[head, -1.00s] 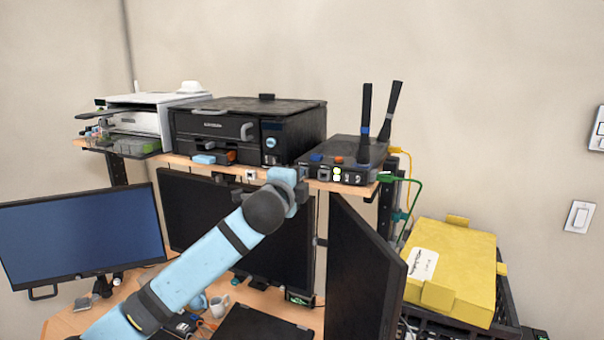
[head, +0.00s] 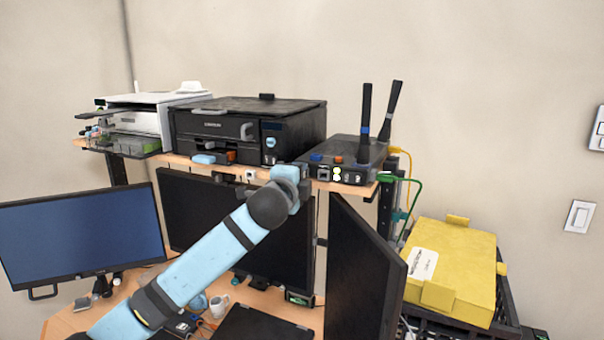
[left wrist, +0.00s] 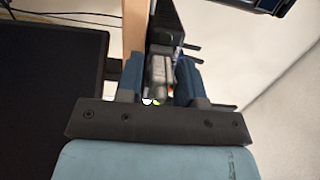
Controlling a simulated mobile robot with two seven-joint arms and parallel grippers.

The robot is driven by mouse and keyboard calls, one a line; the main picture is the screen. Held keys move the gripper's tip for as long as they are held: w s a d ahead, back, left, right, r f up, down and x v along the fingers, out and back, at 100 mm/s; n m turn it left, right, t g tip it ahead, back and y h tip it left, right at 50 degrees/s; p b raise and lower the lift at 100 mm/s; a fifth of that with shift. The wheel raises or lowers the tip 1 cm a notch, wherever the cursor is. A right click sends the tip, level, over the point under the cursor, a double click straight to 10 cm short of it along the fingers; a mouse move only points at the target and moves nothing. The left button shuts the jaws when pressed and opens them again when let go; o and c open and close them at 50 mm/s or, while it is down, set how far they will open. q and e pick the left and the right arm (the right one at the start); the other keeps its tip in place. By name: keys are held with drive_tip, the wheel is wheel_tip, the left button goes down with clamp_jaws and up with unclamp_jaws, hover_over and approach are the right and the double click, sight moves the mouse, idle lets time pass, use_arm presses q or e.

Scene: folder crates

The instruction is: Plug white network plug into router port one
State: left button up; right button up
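The black router (head: 345,160) with two upright antennas stands at the right end of the shelf. Its front has small ports and lit green-white lights (head: 337,172). My left gripper (head: 303,172) is at the shelf's front edge, just left of the router front. In the left wrist view its two blue fingers (left wrist: 158,75) stand apart, with a small grey-white piece (left wrist: 159,70) between them. I cannot tell if this is the white plug or if the fingers touch it. A small white block (head: 250,175) sits at the shelf edge under the printer. My right gripper is out of view.
A black printer (head: 230,125) stands left of the router on the wooden shelf (head: 180,160). Dark monitors (head: 360,270) stand below the shelf. Green (head: 420,195) and yellow cables leave the router's right side. A yellow folder (head: 460,260) sits in a black crate at right.

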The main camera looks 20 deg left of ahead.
use_arm(q)
drive_tip(key=shift+o, duration=0.8)
drive_tip(key=s+b, duration=0.3)
drive_tip(key=s, duration=1.1)
drive_tip(key=shift+a+b, duration=0.3)
drive_tip(key=shift+b, duration=0.05)
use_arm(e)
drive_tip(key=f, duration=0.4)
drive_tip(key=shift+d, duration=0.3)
use_arm(q)
drive_tip(key=shift+f, duration=0.1)
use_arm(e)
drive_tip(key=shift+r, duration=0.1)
